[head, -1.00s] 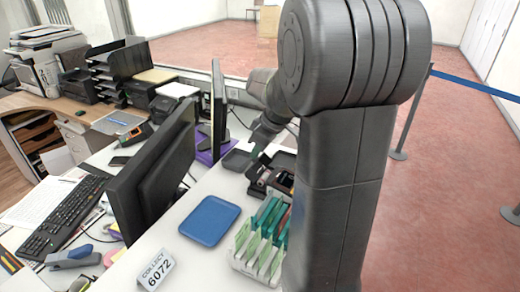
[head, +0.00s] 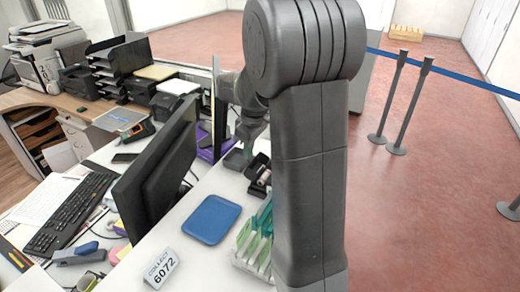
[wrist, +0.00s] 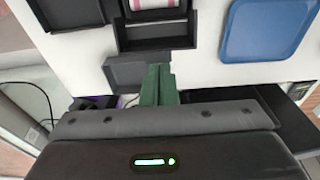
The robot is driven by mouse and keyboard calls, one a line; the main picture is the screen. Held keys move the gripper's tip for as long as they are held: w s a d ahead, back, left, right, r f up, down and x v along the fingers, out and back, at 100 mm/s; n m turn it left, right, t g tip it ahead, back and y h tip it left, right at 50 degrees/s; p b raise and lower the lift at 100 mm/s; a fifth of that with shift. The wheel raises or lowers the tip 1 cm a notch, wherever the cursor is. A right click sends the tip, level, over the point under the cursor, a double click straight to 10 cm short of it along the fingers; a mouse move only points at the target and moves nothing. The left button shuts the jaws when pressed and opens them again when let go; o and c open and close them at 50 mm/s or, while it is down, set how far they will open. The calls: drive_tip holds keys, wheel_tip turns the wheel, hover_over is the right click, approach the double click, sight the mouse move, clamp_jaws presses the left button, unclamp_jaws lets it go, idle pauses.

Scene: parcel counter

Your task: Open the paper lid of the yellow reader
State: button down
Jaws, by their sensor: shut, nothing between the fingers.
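A dark open device (head: 258,174) with a paper roll stands on the white counter beyond the blue tray. In the wrist view the paper roll (wrist: 155,4), white with pink-red stripes, lies in its open bay, and a dark panel (wrist: 155,33) lies below the roll. I see no yellow on it and cannot tell whether it is the task's reader. My gripper (wrist: 158,68) has green fingers pressed together, empty, just below the panel and over the edge of a grey shallow tray (wrist: 122,75). In the head view my gripper (head: 247,151) is small and partly hidden.
A blue tray (head: 211,220), a "COLLECT 6072" sign (head: 159,268) and a rack of green cards (head: 252,246) stand on the counter. A black monitor (head: 155,185) stands on the left. Another dark tray (wrist: 68,12) shows at the wrist view's top left.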

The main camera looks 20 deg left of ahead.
drive_tip(key=shift+a+f, duration=0.25)
drive_tip(key=shift+a, duration=0.5)
idle(0.4)
